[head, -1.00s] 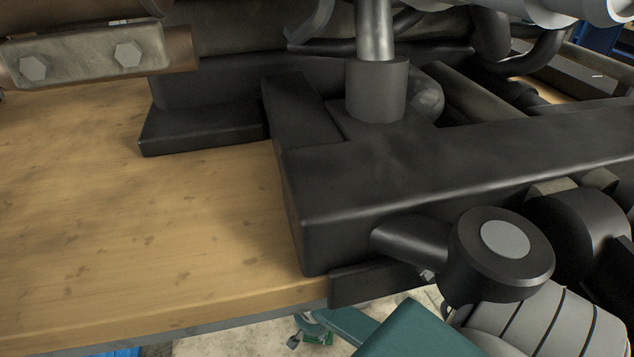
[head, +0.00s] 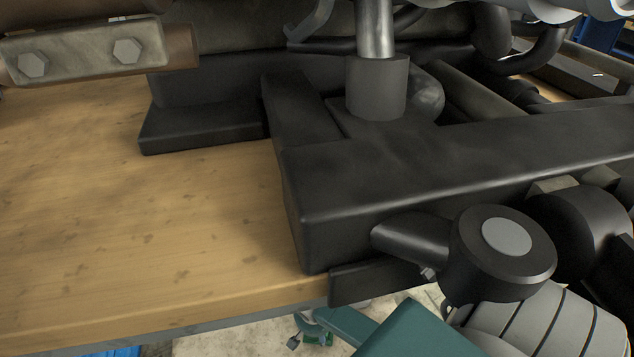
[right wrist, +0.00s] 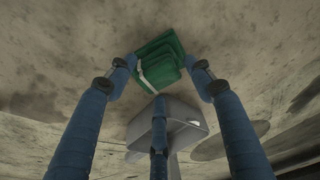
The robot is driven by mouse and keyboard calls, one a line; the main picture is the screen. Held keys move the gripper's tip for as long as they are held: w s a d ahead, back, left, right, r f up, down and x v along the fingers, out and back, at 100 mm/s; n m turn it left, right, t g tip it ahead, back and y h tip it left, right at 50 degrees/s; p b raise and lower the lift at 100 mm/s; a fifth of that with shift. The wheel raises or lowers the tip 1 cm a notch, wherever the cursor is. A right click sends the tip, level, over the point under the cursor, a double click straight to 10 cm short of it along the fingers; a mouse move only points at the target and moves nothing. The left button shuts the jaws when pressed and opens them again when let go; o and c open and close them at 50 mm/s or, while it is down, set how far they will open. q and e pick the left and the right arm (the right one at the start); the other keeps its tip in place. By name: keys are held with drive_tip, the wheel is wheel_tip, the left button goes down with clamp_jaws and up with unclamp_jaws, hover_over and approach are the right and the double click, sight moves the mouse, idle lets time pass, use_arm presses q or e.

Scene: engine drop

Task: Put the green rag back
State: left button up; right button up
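The green rag (right wrist: 160,62) is a folded green bundle with a pale strip at its left, seen in the right wrist view against a stained pale floor. My right gripper (right wrist: 162,72) has its blue fingers spread around the near side of the rag. Two dark-jointed tips are at its left and right edges; the third finger stops just short of it. I cannot tell whether they touch it. My left gripper is not in view.
A wooden bench (head: 90,230) carries a large black engine frame (head: 440,180). Its front edge overhangs the floor. A teal block (head: 415,330) is below the frame. In the wrist view a grey rounded piece (right wrist: 185,122) stands below the rag.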

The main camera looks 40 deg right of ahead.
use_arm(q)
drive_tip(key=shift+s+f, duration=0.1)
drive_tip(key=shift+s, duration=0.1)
use_arm(e)
drive_tip(key=v, duration=1.2)
idle(0.4)
